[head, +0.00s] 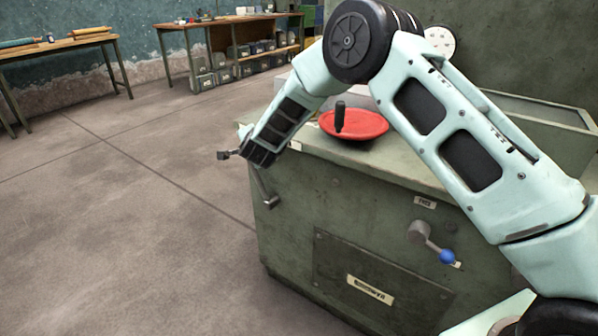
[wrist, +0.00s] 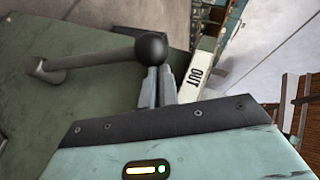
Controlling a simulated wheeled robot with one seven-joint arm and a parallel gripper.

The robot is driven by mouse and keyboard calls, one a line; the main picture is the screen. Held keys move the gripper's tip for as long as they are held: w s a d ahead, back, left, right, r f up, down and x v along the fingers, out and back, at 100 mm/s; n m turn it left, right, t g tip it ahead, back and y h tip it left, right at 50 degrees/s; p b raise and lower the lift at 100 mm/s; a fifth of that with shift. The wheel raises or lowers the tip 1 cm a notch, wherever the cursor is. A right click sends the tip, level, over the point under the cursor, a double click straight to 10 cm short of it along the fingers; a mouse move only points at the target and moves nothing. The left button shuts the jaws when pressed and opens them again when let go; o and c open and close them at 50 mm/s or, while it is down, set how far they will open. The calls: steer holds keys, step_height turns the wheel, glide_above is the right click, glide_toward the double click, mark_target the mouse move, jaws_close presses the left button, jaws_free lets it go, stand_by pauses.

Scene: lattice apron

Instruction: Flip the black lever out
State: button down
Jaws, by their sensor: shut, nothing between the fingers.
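The black lever has a grey rod (wrist: 95,58) with a black ball knob (wrist: 151,48) at its end. In the wrist view the rod runs from a pivot on the green cabinet face at the left to the knob. A white label reading OUT (wrist: 197,75) is to the right of the fingers.
The green cabinet (head: 340,210) also carries a red dish-like wheel (head: 362,124) with a black handle on top and a blue-knobbed lever (head: 430,242) on its front. Open concrete floor (head: 130,220) lies to the left. Benches (head: 230,30) stand at the back.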

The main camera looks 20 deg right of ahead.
steer(key=shift+w+a, duration=0.2)
steer(key=shift+a, duration=0.1)
stand_by(0.4)
steer(key=v, duration=1.7)
steer(key=shift+s+p, duration=0.3)
steer(key=shift+p, duration=0.15)
steer(key=shift+d+r, duration=0.1)
steer(key=shift+r, duration=0.05)
